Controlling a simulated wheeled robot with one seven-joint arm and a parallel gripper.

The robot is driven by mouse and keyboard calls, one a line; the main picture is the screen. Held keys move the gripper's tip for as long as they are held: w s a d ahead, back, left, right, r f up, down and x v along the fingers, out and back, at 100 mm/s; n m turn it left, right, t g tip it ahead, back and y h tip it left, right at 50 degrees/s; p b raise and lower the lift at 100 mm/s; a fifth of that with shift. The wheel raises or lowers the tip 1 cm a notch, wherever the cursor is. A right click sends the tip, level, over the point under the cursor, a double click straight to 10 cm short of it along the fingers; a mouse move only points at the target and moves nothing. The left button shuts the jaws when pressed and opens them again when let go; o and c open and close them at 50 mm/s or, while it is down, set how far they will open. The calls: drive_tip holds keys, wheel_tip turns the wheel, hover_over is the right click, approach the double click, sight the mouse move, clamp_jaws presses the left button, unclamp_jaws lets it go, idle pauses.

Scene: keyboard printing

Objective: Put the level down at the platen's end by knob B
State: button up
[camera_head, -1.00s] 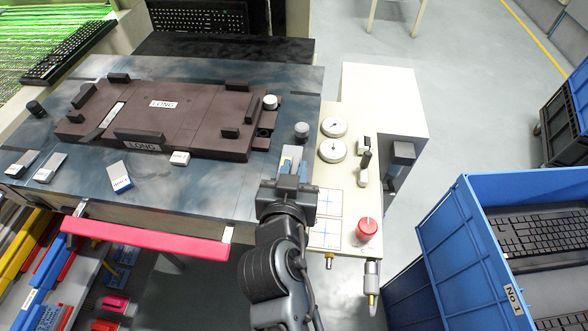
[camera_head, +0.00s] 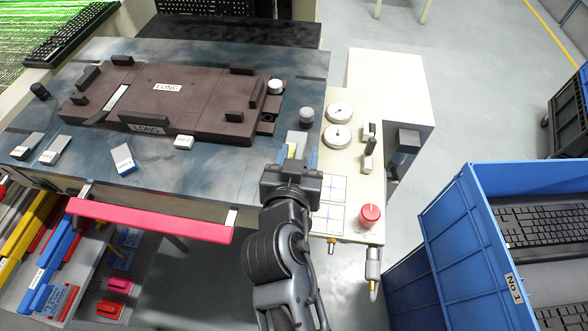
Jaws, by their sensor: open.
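The platen appears to be the dark brown slab assembly marked LONG (camera_head: 205,108), lying on the blue-grey table. The level appears to be the small pale block with a yellow-green part (camera_head: 292,150) near the table's right edge. My gripper (camera_head: 296,156) is open, with its blue fingertips on either side of that block. The block seems to rest on the surface; contact with the fingers is too small to tell. A grey round knob (camera_head: 306,117) stands just beyond it. A pale knob (camera_head: 275,86) is at the slab's right end, and a dark knob (camera_head: 39,91) at far left. No knob letter is readable.
A cream side panel carries two dials (camera_head: 338,123), small switches and a red button (camera_head: 370,214). A pink-red bar (camera_head: 150,219) runs along the table's front. Small white-topped blocks (camera_head: 122,158) lie along the front. A blue crate (camera_head: 450,225) stands at right.

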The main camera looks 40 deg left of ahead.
drive_tip(key=b+v, duration=0.1)
drive_tip(key=v, duration=1.1)
drive_tip(key=shift+b, duration=0.35)
drive_tip(key=shift+r, duration=0.1)
drive_tip(key=s+d+f+m+h, duration=0.1)
drive_tip(key=s+d+f, duration=0.15)
drive_tip(key=d, duration=0.75)
drive_tip(key=s+d+f+m+h, duration=0.1)
drive_tip(key=d+f, duration=0.3)
drive_tip(key=d, duration=0.6)
drive_tip(key=s+d+r+m+t+h, duration=0.1)
drive_tip(key=s+d+r+m+h, duration=0.1)
drive_tip(key=s+d, duration=0.5)
drive_tip(key=s+d+r+m+t+h, duration=0.1)
drive_tip(key=s+d+r+m+h, duration=0.1)
drive_tip(key=s+d+r, duration=0.5)
drive_tip(key=d+h, duration=0.1)
drive_tip(key=d, duration=0.3)
drive_tip(key=shift+s+h, duration=0.3)
drive_tip(key=shift+h, duration=0.1)
drive_tip(key=shift+d, duration=0.1)
